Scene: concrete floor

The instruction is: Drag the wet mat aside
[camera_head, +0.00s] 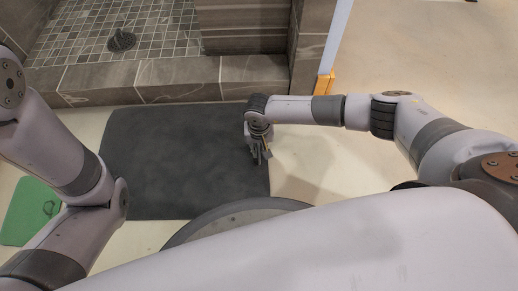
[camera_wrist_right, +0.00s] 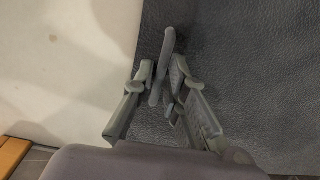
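The dark grey mat (camera_head: 180,160) lies flat on the pale floor in front of the shower step, and its textured surface fills the right of the right wrist view (camera_wrist_right: 250,70). My right gripper (camera_head: 258,158) is at the mat's right edge, pointing down. In the right wrist view its fingers (camera_wrist_right: 162,75) are close together on both sides of a narrow grey raised piece at the mat's edge, and they look shut on it. My left arm shows at the left, but its gripper is out of view.
A tiled shower floor with a drain (camera_head: 121,40) lies behind a stone step (camera_head: 180,78). A green mat (camera_head: 30,210) lies at the left. An orange block (camera_head: 325,84) stands by the wall end. Bare floor is free right of the grey mat.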

